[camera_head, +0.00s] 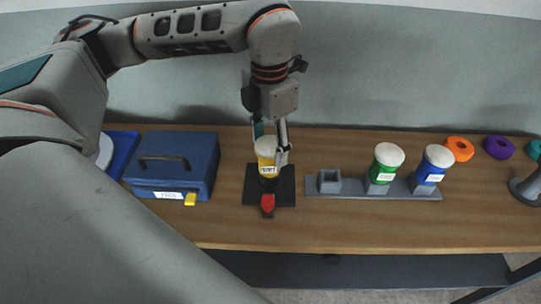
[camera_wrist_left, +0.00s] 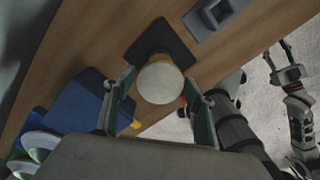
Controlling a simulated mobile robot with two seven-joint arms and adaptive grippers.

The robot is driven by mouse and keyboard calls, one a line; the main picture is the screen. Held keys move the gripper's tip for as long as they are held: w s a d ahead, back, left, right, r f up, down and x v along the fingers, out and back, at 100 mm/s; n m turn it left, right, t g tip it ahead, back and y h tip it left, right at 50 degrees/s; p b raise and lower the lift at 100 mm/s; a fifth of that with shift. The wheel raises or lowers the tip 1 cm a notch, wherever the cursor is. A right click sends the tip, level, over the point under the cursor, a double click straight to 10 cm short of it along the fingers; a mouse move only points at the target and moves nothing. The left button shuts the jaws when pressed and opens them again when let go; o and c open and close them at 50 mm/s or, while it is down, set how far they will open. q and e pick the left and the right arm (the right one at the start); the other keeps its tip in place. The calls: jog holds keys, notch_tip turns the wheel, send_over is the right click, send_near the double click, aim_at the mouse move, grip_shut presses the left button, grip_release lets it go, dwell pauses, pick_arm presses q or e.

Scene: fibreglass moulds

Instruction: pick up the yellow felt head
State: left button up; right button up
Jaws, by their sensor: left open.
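The yellow felt head (camera_head: 265,151), a yellow body with a white round top and a label, stands upright on a dark tool on a black pad (camera_head: 285,187). The tool's red part (camera_head: 267,203) points to the front. My left gripper (camera_head: 274,147) comes down from above, open, with its fingers on either side of the head. In the left wrist view the white top of the yellow felt head (camera_wrist_left: 160,84) lies between the open fingers. I cannot tell whether they touch it. My right gripper (camera_wrist_left: 280,54) is open and empty, over the floor.
A grey rack (camera_head: 345,188) to the right holds green (camera_head: 385,163) and blue (camera_head: 429,170) heads, with one empty socket. A blue case (camera_head: 174,165) stands left. Orange (camera_head: 459,148) and purple (camera_head: 498,147) rings lie at the back right. The bench front is clear.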

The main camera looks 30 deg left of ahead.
aim_at(270, 163)
pick_arm(q)
notch_tip(270, 163, down, 6)
dwell(0.4)
jog(key=c, duration=1.4)
jog(key=shift+r, duration=0.1)
notch_tip(270, 163, up, 20)
jog(key=shift+f+p, duration=0.1)
jog(key=shift+p, duration=0.35)
